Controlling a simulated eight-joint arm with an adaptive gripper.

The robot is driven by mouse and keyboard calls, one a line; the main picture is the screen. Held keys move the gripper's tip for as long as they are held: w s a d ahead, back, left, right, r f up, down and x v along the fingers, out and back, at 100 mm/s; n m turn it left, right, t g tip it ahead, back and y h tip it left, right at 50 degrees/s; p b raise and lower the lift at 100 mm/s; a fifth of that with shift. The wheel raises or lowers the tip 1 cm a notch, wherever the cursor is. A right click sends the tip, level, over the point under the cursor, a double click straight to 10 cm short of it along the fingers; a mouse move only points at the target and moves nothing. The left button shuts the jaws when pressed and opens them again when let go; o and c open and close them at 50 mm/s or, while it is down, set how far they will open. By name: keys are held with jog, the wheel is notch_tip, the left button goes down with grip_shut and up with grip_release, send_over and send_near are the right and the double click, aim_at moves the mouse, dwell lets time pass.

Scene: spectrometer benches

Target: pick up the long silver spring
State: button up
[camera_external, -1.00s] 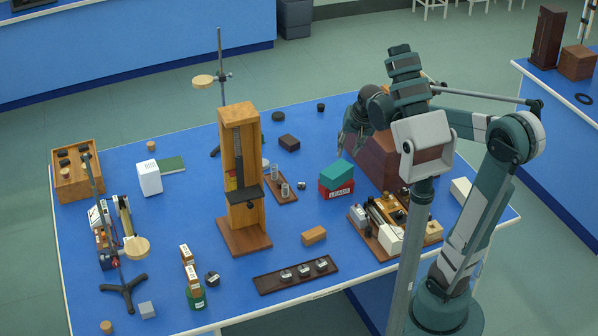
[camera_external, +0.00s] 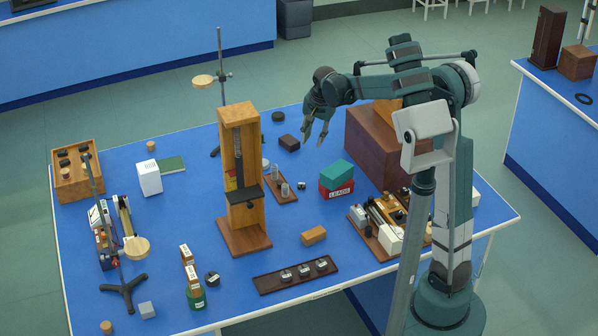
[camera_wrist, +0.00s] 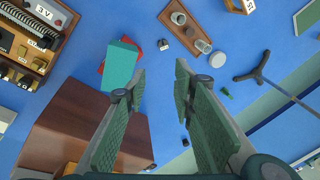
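My gripper (camera_external: 314,140) is open and empty in the external view, pointing down above the back right of the blue table. In the wrist view its two fingers (camera_wrist: 160,78) are spread apart with only blue tabletop between them. A tall wooden stand (camera_external: 247,113) is upright left of my gripper. A narrow grey, ribbed strip (camera_external: 236,150) shows in its front recess; I cannot tell whether this is the long silver spring. No loose long spring is clearly visible in either view.
A brown box (camera_external: 375,150) stands right of my gripper. A teal box (camera_wrist: 121,66) lies on a red one. A small wooden rack (camera_wrist: 184,32) holds clear cylinders. An instrument board (camera_wrist: 36,35) is at the wrist view's upper left.

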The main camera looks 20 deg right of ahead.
jog(key=w+a+f+m+g+p, duration=0.1)
jog(key=w+a+f+m+p, duration=0.1)
jog(key=w+a+f, duration=0.5)
jog(key=m+g+p, duration=0.1)
jog(key=m, duration=0.2)
send_over(276, 171)
jog(key=d, duration=0.1)
jog(key=f, duration=0.8)
jog(key=shift+w+f, duration=0.35)
jog(key=shift+w+a+f+g, duration=0.25)
jog(key=shift+w+f+g, duration=0.05)
jog(key=shift+f, duration=0.4)
jog(key=shift+f, duration=1.25)
jog(key=shift+w+f+b, duration=0.1)
jog(key=shift+f+b, duration=0.25)
jog(key=shift+f, duration=2.25)
